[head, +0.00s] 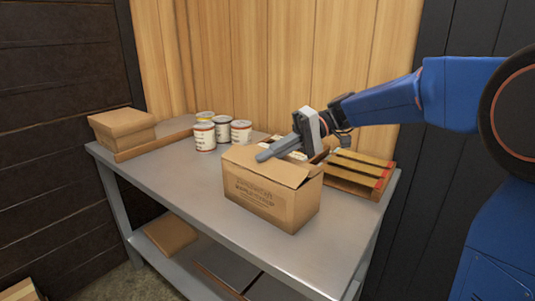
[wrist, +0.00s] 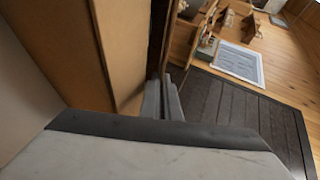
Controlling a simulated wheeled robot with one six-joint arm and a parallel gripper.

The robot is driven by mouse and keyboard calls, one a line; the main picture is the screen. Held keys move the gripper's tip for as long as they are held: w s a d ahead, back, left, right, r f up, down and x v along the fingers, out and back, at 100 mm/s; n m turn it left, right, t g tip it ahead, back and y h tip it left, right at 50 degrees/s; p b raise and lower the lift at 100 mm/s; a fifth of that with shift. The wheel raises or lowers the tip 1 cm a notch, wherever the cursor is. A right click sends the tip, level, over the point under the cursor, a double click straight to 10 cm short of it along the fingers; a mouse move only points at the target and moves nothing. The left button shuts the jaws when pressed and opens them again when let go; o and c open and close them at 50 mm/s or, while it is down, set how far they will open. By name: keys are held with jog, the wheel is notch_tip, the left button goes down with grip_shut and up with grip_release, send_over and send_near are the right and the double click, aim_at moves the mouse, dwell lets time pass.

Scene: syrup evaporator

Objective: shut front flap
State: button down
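A cardboard box (head: 268,200) with dark printing on its front stands on the metal table. Its front flap (head: 270,168) leans inward over the top, sloping or nearly flat; I cannot tell its exact angle. My gripper (head: 264,156) is just above the box, at the flap's back edge, its grey fingers pointing left. The fingers look shut with nothing between them. Whether they touch the flap is not clear. In the wrist view my fingers (wrist: 163,98) lie close together beside tan cardboard (wrist: 125,50). The gripper hides part of the box's back opening.
Several labelled cans (head: 205,136) stand behind the box on the table (head: 180,180). A closed carton (head: 122,127) sits at the back left. A wooden rack (head: 358,172) is close to the box's right. The table's left front is clear.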

jog(key=c, duration=2)
grip_release()
